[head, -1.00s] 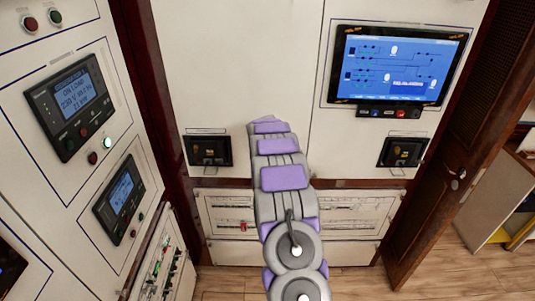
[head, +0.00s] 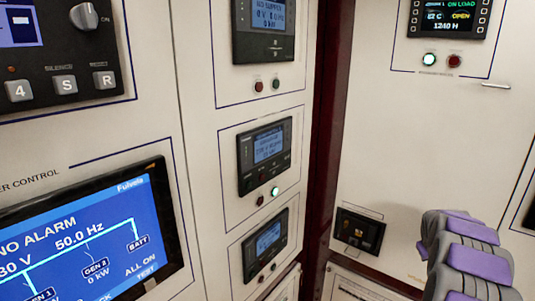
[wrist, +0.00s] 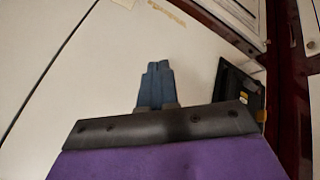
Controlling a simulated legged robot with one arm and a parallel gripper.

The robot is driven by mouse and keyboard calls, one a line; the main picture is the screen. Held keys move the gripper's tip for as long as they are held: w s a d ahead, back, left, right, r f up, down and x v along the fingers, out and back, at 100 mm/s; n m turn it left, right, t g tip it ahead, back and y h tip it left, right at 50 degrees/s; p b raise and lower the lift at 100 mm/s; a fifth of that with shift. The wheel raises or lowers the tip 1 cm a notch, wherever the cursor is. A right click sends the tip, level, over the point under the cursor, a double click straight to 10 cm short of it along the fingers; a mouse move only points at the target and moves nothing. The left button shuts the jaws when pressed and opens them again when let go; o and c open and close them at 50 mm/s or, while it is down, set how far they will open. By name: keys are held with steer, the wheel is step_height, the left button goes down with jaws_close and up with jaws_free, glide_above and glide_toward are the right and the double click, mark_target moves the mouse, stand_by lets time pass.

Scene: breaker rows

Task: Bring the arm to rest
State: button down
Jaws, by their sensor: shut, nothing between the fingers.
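My arm (head: 468,262) shows at the lower right of the head view, grey with purple pads, in front of the white panel wall. My gripper (wrist: 158,68) shows in the wrist view, its two blue-grey fingers together and empty. It points at a plain white panel face (wrist: 100,62). In the head view my gripper cannot be made out.
A black breaker unit (head: 358,231) is on the wall left of my arm; a black unit also shows in the wrist view (wrist: 237,92). Control panels with screens (head: 90,240) and small displays (head: 264,155) fill the left. A dark red post (head: 330,130) stands between the walls.

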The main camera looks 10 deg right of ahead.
steer(key=s+a+r+g+y+b, duration=0.15)
steer(key=s+a, duration=0.25)
steer(key=a, duration=0.6)
steer(key=s+a+y+b, duration=0.1)
steer(key=s+a+b, duration=0.1)
steer(key=s+a, duration=0.5)
steer(key=s+a+r+g+y+b, duration=0.1)
steer(key=s+a+b, duration=0.1)
steer(key=a, duration=1)
steer(key=s+a+f+g+b, duration=0.1)
steer(key=s+a+f, duration=0.1)
steer(key=s+a, duration=0.3)
steer(key=s+a+f+g+y+b, duration=0.1)
steer(key=s+a, duration=0.5)
steer(key=s, duration=0.8)
steer(key=s+a+f+n+g+y+b, duration=0.1)
steer(key=s+a, duration=0.4)
steer(key=s, duration=0.5)
steer(key=shift+s+a+f+g+b, duration=0.25)
steer(key=shift+a+f+g+b, duration=0.1)
steer(key=shift+f+b, duration=0.5)
